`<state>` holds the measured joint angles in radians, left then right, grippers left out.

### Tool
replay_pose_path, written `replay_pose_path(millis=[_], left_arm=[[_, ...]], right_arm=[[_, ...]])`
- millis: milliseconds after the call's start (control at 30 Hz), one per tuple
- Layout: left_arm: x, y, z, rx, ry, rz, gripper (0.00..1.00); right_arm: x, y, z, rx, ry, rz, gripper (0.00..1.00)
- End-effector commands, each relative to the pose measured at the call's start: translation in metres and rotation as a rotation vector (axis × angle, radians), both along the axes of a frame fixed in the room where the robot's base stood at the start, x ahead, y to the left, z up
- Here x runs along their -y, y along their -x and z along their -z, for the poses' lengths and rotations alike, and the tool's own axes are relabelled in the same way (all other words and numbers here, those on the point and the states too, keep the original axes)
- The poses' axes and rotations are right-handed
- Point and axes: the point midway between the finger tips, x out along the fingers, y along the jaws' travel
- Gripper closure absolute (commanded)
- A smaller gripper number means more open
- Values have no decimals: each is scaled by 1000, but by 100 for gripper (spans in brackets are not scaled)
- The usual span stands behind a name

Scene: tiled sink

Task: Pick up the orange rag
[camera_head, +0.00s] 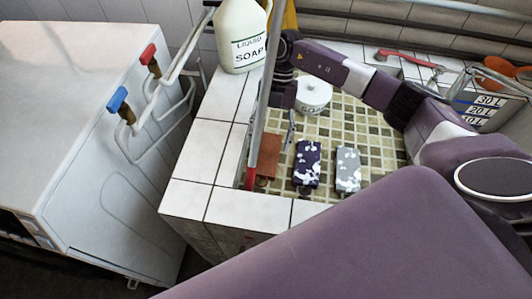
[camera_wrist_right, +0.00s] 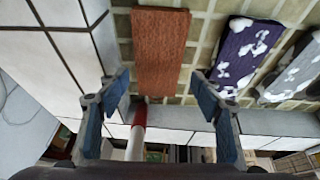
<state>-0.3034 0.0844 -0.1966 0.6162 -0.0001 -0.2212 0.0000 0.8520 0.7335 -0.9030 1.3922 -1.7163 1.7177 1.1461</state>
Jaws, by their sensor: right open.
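The orange rag (camera_head: 268,157) lies flat on the tiled sink floor by the sink's left wall, partly hidden by a pole in the head view. In the right wrist view the orange rag (camera_wrist_right: 161,48) is a long rust-orange rectangle, straight ahead between the fingers. My right gripper (camera_head: 284,132) points down close to the rag, partly behind the pole. How far the fingertips are above the rag is hard to tell. My left gripper is not in view.
A purple-and-white rag (camera_head: 307,163) and a grey-and-white rag (camera_head: 348,169) lie to the right. A white round canister (camera_head: 314,95) stands behind. A pole with a red end (camera_head: 257,125) rises beside the orange rag. A soap jug (camera_head: 240,38) stands on the tiled ledge (camera_head: 190,200).

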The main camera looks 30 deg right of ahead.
Motion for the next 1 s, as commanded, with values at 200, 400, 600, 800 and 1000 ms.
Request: replay_pose_path(millis=[200,400,600,800,1000], left_arm=[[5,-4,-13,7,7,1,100],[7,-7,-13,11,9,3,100],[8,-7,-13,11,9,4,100],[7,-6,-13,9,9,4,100],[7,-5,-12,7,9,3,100]], right_arm=[[-10,8,28,-2,0,-1,41],[-11,9,37,0,0,0,41],[-11,9,36,-1,1,0,49],[-11,9,36,-1,1,0,71],[-11,9,36,1,1,0,78]])
